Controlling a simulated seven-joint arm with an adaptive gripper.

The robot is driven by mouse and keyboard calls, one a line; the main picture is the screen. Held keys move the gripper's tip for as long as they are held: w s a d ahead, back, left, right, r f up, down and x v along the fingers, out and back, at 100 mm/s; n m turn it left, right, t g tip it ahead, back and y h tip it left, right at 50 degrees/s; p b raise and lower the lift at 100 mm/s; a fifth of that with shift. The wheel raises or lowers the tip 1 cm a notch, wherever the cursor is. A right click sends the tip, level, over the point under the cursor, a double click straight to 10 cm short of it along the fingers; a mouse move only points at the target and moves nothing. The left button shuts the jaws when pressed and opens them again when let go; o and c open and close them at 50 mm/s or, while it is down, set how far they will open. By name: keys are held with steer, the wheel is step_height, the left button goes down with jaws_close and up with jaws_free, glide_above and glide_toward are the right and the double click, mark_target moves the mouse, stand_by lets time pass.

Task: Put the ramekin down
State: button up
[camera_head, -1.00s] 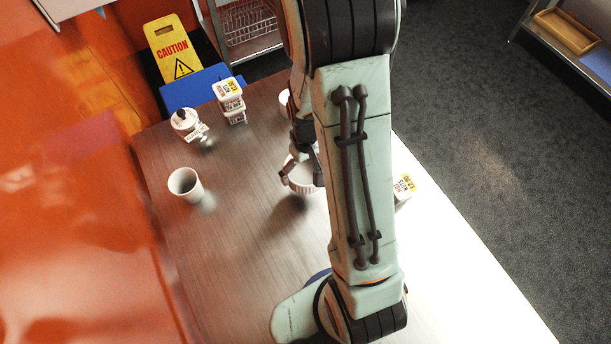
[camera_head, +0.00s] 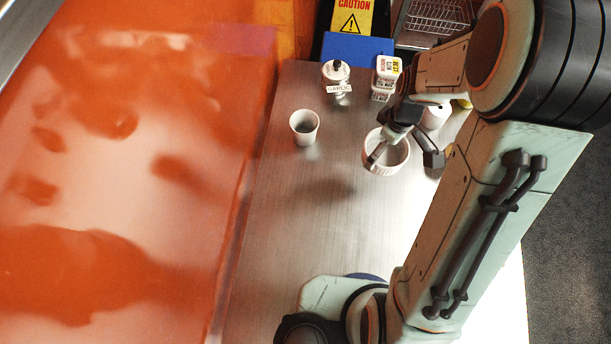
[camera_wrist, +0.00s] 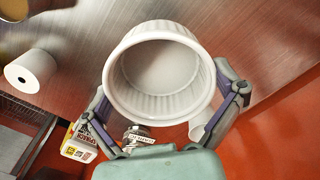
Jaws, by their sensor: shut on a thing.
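A white fluted ramekin (camera_head: 389,163) is over the steel table (camera_head: 300,222), right of the white cup. My gripper (camera_head: 402,150) is shut on it. In the wrist view the ramekin (camera_wrist: 160,72) fills the middle, its open mouth toward the camera, with a finger of my gripper (camera_wrist: 165,105) on either side. It looks empty inside. A shadow lies on the table to its left, so it seems held above the surface; the exact height I cannot tell.
A white roll (camera_head: 434,116) is behind my gripper. A yellow caution sign (camera_head: 352,18) stands beyond the table. The table's middle is clear.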

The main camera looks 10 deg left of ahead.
steer(key=a+n, duration=0.4)
steer(key=a, duration=0.4)
steer(key=n, duration=0.3)
glide_above(297, 179)
steer(key=f, duration=0.2)
steer(key=shift+n, duration=0.3)
step_height(297, 179, down, 7)
steer(key=shift+s+f, duration=0.1)
steer(key=shift+f, duration=0.25)
steer(key=shift+f, duration=0.1)
steer(key=o, duration=0.9)
steer(key=shift+c, duration=0.2)
